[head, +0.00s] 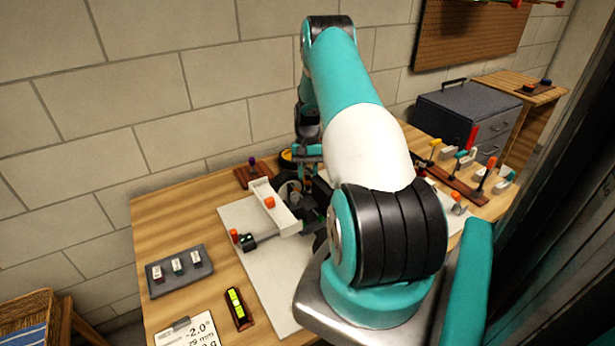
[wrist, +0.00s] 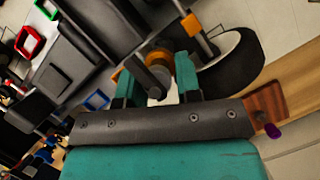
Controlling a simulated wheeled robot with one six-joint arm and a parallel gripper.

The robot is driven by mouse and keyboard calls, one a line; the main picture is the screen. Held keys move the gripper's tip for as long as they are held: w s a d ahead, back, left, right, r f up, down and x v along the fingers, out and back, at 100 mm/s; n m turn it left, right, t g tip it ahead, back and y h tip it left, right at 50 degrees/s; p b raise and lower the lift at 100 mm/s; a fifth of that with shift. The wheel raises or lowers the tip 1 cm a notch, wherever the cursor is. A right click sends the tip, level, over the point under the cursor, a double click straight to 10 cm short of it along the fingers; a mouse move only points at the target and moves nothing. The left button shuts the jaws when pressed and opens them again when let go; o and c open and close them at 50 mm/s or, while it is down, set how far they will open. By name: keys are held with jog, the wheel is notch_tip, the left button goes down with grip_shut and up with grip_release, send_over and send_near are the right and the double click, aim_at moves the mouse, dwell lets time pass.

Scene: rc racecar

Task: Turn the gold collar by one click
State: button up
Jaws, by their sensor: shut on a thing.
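In the wrist view the gold collar (wrist: 158,57) shows as a small gold-orange ring near a wheel, partly covered by a dark rounded part. My gripper (wrist: 157,76) has its two teal fingers on either side of the collar and this dark part. It is shut on what looks like the collar, though the contact itself is hard to see. In the head view my gripper (head: 308,155) is beside the car, and my arm hides most of the car and the collar.
A white-rimmed wheel (wrist: 222,55) with a black tyre is close to the right finger. A purple-knobbed wooden block (head: 252,172) stands at the table's back edge. A grey tray (head: 180,285) and a yellow level (head: 237,308) lie at the front left. A grey drawer chest (head: 465,118) stands behind right.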

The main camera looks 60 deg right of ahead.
jog(key=shift+m, duration=0.3)
dwell(0.4)
jog(key=o, duration=0.9)
jog(key=shift+r, duration=0.1)
jog(key=v, duration=1.7)
jog(key=shift+s+r, duration=0.15)
jog(key=shift+r, duration=0.1)
